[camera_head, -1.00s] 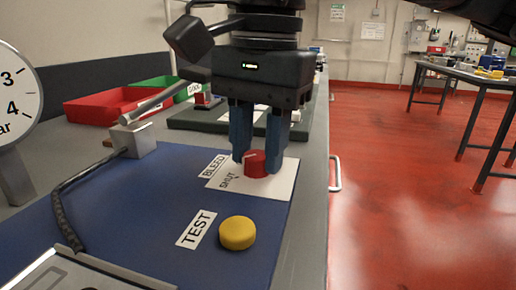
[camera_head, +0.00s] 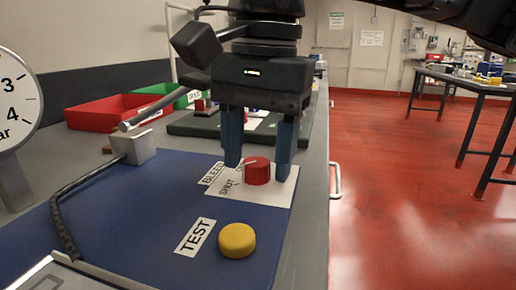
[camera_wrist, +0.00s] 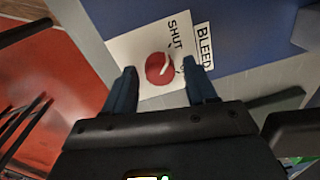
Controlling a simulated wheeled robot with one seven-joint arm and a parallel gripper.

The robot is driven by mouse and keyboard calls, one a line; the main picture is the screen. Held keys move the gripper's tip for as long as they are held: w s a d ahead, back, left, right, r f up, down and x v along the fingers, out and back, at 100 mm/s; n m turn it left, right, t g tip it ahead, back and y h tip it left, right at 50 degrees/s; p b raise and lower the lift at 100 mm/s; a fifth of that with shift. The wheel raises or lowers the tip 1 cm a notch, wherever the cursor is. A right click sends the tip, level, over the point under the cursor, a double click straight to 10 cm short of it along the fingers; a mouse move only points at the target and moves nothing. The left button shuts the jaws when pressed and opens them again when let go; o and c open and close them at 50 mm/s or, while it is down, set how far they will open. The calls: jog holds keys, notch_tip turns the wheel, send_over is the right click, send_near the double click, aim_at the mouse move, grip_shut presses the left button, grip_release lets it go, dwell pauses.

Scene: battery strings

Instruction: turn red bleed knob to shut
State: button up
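The red bleed knob (camera_head: 258,172) stands on a white plate (camera_head: 273,193) marked SHUT, beside the BLEED label (camera_head: 212,173). A second word on the plate is mostly hidden by a finger. My gripper (camera_head: 258,160) points down over the knob with its blue fingers open, one on each side, with gaps between fingers and knob. In the wrist view the knob (camera_wrist: 159,68) lies between the open fingertips (camera_wrist: 160,75). A white line on its top runs up and slightly right there, roughly towards the word SHUT; its exact setting is hard to tell.
A yellow TEST knob (camera_head: 237,240) sits nearer on the blue panel (camera_head: 150,215). A metal block with a lever (camera_head: 133,146) and dark hose stands to the left, near a dial gauge (camera_head: 15,100). Red (camera_head: 110,113) and green bins are behind. The bench edge is close on the right.

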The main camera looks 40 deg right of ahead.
aim_at(262, 163)
jog(key=r+p, duration=0.1)
jog(key=r, duration=0.3)
jog(key=r+p, duration=0.1)
jog(key=r, duration=0.2)
jog(key=shift+s+d+r, duration=0.1)
jog(key=shift+s+r, duration=0.1)
jog(key=shift+r, duration=0.2)
jog(key=shift+s, duration=0.1)
dwell(0.4)
